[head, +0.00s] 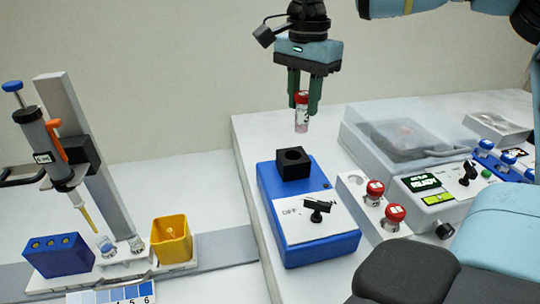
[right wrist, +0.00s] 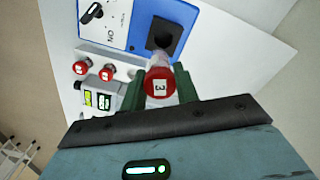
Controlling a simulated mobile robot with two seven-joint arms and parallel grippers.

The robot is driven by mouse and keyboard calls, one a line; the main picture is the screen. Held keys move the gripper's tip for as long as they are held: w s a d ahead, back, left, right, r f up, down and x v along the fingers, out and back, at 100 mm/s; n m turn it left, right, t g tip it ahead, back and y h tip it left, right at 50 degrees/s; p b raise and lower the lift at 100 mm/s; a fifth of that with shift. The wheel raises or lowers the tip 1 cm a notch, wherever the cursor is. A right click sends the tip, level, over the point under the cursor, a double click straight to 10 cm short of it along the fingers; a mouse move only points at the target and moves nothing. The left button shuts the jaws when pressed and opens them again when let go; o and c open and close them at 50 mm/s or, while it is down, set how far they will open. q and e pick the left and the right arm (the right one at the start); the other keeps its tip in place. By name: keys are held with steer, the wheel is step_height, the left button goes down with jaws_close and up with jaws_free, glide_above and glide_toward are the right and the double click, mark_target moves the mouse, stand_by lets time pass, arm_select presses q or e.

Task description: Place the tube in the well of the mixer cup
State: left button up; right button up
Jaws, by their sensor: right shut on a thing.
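My right gripper (head: 304,92) is shut on a clear tube with a red cap (head: 302,112) and holds it upright in the air. In the right wrist view the same red-capped tube (right wrist: 158,82), marked 3, sits between the green fingers. The mixer is a blue box (head: 308,222) with a white front panel and a switch. Its black cup (head: 292,164) has a round well on top. The tube is above the cup, slightly to its right in the head view, and apart from it. My left gripper is not in view.
Two red-capped tubes (head: 385,200) stand in a white rack right of the mixer. A centrifuge with a clear lid (head: 400,135) and blue-capped tubes (head: 495,152) are further right. At left are a pipette stand (head: 75,140), a blue block (head: 58,256) and a yellow bin (head: 171,240).

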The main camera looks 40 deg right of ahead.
steer(key=shift+w+a+r, duration=0.4)
steer(key=shift+w+a, duration=0.05)
steer(key=shift+a, duration=0.05)
steer(key=shift+f+p, duration=0.4)
steer(key=shift+f, duration=4.65)
steer(key=shift+f, duration=0.15)
steer(key=o, duration=0.9)
steer(key=shift+o, duration=0.2)
step_height(320, 180, up, 12)
steer(key=shift+r, duration=0.2)
